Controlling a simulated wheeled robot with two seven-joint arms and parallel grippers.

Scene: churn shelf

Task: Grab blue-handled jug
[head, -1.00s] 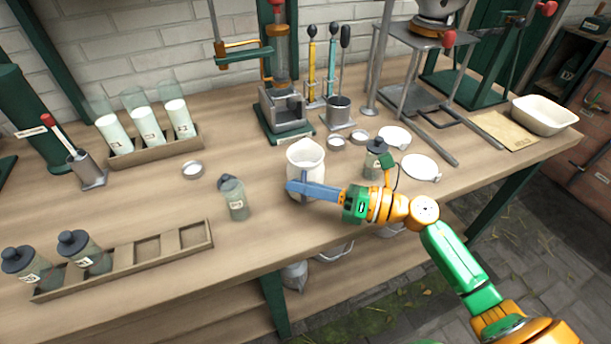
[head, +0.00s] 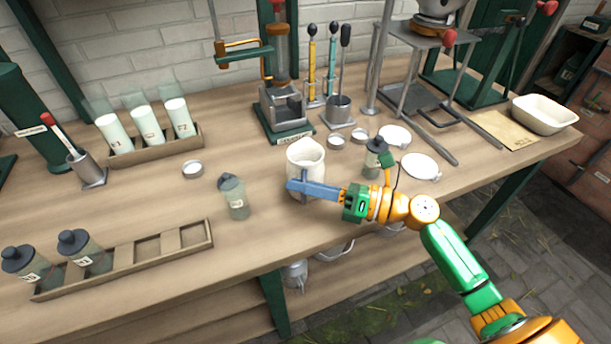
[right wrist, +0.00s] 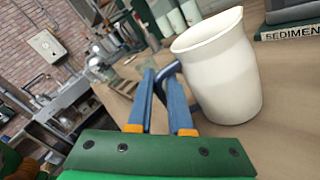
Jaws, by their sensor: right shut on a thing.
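The jug (head: 306,157) is cream-white with a blue handle and stands upright on the bench near its front edge. In the right wrist view the jug (right wrist: 221,70) fills the upper right, its blue handle (right wrist: 168,72) pointing toward my fingers. My right gripper (head: 298,187) reaches in from the right at the front of the jug. Its blue fingers (right wrist: 165,98) are shut on the jug's handle, which is partly hidden between them. My left gripper is in neither view.
A jar with a dark lid (head: 234,197) stands left of the jug, and another jar (head: 374,158) stands right of it behind my gripper. A wooden rack (head: 150,262) lies at front left. White discs (head: 420,167) lie to the right.

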